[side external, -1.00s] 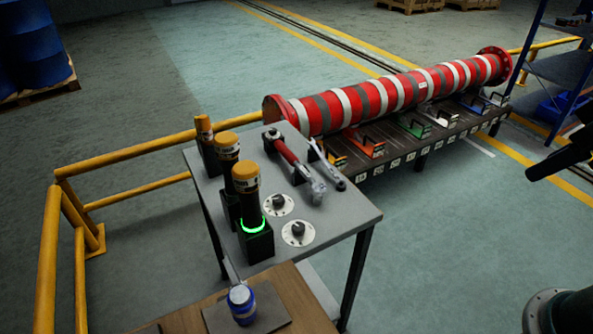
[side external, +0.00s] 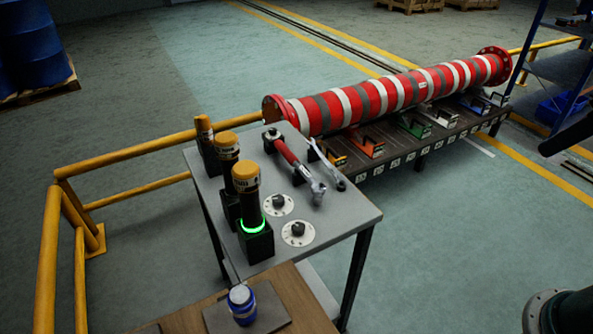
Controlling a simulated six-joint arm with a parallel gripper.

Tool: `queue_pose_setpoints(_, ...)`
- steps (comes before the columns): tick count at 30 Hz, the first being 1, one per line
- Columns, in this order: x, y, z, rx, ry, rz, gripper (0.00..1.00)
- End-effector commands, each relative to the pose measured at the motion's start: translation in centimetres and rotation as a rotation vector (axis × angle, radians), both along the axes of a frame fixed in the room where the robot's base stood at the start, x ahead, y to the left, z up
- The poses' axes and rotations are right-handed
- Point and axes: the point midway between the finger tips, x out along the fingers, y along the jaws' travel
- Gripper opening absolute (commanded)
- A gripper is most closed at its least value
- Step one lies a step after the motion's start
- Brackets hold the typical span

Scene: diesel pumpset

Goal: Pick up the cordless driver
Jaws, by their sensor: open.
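Upright dark cylinders with orange-yellow tops stand in black holders along the left of a grey metal table (side external: 345,222). The front one (side external: 246,190) has a glowing green ring at its foot; a second (side external: 227,160) and a third (side external: 205,135) stand behind it. I cannot tell for sure which thing is the cordless driver. A red-handled wrench-like tool (side external: 287,152) and a silver one (side external: 330,165) lie beside them on the tabletop. Only a dark part of my arm shows at the right edge, well apart from the table; no fingers can be made out.
Two round dials (side external: 297,232) sit on the grey tabletop. A wooden bench (side external: 305,300) with a blue-and-white jar (side external: 241,304) is in front. A red-and-grey striped pipe (side external: 400,97) lies behind on a rack. Yellow railings (side external: 48,255) run at left.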

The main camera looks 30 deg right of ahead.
Motion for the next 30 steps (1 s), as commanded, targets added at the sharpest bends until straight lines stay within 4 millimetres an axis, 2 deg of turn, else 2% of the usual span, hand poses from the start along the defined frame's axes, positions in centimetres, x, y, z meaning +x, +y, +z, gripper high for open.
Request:
queue_pose_setpoints(2,0.2,0.1,0.8,0.0,-0.003,0.004,0.61)
queue_pose_setpoints(8,2.9,1.1,1.1,-0.009,-0.051,0.079,0.61)
queue_pose_setpoints(17,8.5,4.0,1.8,-0.011,-0.165,0.236,0.61)
queue_pose_setpoints(23,14.0,8.0,2.3,0.011,-0.292,0.395,0.61)
queue_pose_setpoints(30,19.7,13.8,2.6,0.073,-0.459,0.564,0.61)
